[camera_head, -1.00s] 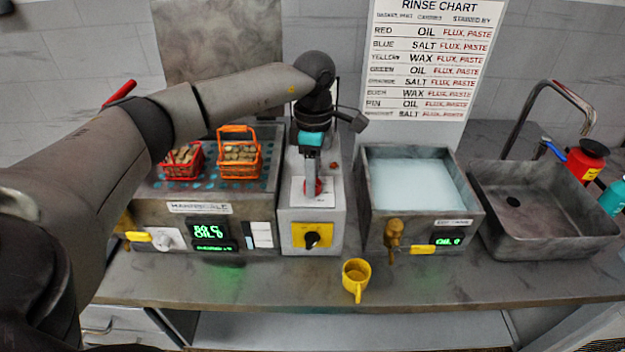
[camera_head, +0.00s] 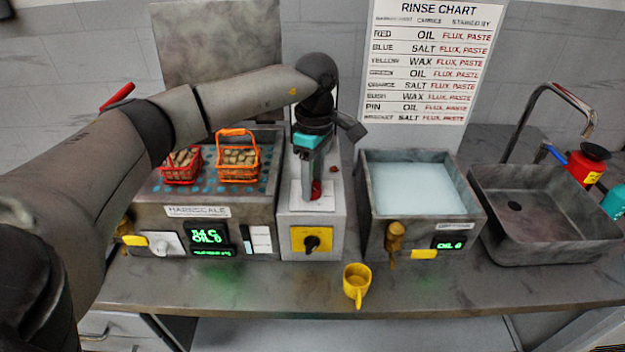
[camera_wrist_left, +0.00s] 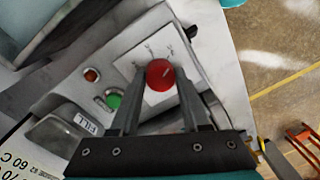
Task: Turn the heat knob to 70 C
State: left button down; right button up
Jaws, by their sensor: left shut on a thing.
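The red heat knob (camera_head: 316,189) sits on a white plate on top of the grey control box in the middle. My left gripper (camera_head: 315,184) reaches down over it with its fingers closed on the knob's sides. In the left wrist view the round red knob (camera_wrist_left: 160,74) shows between the two fingertips, with a pale pointer line and tick marks on the plate around it. My right gripper is out of view.
A red basket (camera_head: 181,166) and an orange basket (camera_head: 239,160) stand on the left tank. A yellow plate with a black knob (camera_head: 311,243) is on the box front. A yellow mug (camera_head: 357,282) stands near the counter edge. The liquid-filled tank (camera_head: 474,212) is right of the box.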

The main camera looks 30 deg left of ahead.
aim_at(315, 182)
pick_arm(q)
jog(key=shift+w+r, duration=0.1)
jog(key=shift+r, duration=0.05)
jog(key=shift+c, duration=1.9)
grip_release()
notch_tip(315, 182, up, 15)
jog(key=shift+w, duration=0.35)
